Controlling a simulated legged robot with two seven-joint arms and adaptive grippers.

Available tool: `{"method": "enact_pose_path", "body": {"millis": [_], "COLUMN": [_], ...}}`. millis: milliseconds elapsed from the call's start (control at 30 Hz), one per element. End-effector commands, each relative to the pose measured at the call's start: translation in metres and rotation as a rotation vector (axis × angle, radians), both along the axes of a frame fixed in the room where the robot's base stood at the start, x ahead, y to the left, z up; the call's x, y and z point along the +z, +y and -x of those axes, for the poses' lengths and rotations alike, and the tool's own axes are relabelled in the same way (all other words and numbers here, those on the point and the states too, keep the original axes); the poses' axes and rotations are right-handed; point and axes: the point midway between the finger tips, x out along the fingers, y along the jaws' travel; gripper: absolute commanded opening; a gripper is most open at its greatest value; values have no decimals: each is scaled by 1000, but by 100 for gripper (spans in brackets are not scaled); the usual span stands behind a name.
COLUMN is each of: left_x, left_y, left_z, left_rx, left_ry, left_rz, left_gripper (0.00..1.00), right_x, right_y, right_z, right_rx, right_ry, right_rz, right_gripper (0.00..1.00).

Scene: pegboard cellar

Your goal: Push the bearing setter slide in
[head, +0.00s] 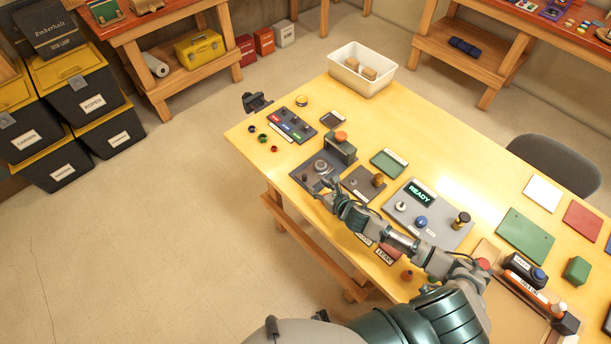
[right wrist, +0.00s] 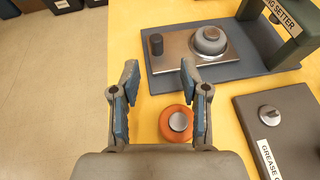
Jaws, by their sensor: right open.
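The bearing setter stands near the left edge of the table, a dark base (head: 301,175) with a grey-green upright (head: 342,152) topped by an orange knob. Its metal slide (right wrist: 180,62) carries a short dark post (right wrist: 156,45) and a round grey bearing (right wrist: 208,41). In the right wrist view the slide is out in front of the labelled upright (right wrist: 290,25). My right gripper (right wrist: 160,78) is open and empty, its fingertips just short of the slide's near edge, on the post's side. In the head view the right gripper (head: 329,187) hides part of the base. My left gripper is not in view.
An orange ring with a grey centre (right wrist: 178,122) shows between my right fingers, lower down. A grease station plate (right wrist: 270,118) lies right of the setter. A grey panel reading READY (head: 440,225) stands farther right. Small coloured rings (head: 263,138) lie left.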

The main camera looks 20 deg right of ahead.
Motion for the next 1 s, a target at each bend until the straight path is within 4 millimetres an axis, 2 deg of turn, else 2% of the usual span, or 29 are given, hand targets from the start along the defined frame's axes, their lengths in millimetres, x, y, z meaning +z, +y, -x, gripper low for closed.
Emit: {"method": "enact_pose_path", "body": {"millis": [33,200,400,567,833,1000], "left_x": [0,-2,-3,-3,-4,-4], "left_y": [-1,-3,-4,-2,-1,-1], "left_z": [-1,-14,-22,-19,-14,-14], "left_rx": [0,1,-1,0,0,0], "left_ry": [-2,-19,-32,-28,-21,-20], "left_rz": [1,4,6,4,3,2], "left_gripper": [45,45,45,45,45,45], "right_x": [-3,-18,-31,-34,-35,-35], "right_y": [4,14,19,20,20,20], "right_z": [-13,-47,-72,-81,-82,-82], "right_rx": [-2,-3,-1,0,0,0], "right_ry": [-3,-1,0,0,0,0], "right_rz": [-3,-1,0,-2,-1,0], "right_gripper": [45,45,45,45,45,3]}}
